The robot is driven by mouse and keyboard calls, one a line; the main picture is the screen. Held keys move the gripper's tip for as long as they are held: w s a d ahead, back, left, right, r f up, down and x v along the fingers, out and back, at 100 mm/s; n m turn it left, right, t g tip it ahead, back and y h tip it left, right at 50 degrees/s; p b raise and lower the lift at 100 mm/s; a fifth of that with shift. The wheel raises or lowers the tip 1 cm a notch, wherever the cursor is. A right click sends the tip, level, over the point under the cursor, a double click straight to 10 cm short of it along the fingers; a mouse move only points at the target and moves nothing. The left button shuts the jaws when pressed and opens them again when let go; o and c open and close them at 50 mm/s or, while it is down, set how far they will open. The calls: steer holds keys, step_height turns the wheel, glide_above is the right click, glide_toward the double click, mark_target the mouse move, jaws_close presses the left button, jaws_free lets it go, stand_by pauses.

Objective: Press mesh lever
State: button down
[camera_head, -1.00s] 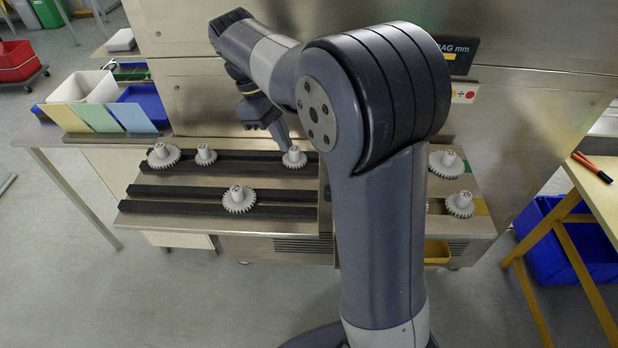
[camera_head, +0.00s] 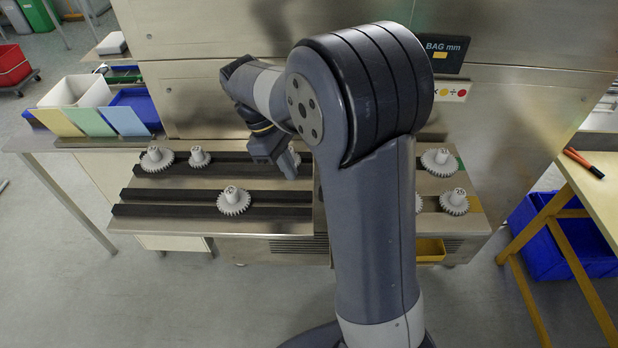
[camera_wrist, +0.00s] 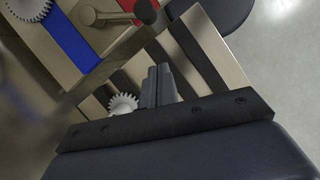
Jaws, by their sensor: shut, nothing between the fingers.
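In the wrist view, a lever (camera_wrist: 112,18) with a metal arm and a dark rounded knob (camera_wrist: 145,11) sits at the top, on a metal plate next to a red strip and a blue strip. I take it as the mesh lever. My gripper (camera_wrist: 160,70) has its two fingers together with nothing between them, apart from the lever and below it in the picture. In the head view my gripper (camera_head: 290,166) hangs over the right part of the dark rails. The lever does not show in the head view; my arm covers that area.
A white gear (camera_wrist: 123,104) is just left of my fingers in the wrist view. Other gears (camera_head: 234,201) stand on the rails (camera_head: 210,210), and more (camera_head: 455,202) stand right of my arm. The machine's metal front (camera_head: 190,98) rises behind. Bins (camera_head: 80,90) stand at left.

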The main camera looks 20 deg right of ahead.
steer(key=shift+x, duration=1.05)
steer(key=shift+s+d+p, duration=0.45)
steer(key=shift+s+d, duration=0.9)
steer(key=shift+d, duration=0.2)
steer(key=shift+s, duration=0.1)
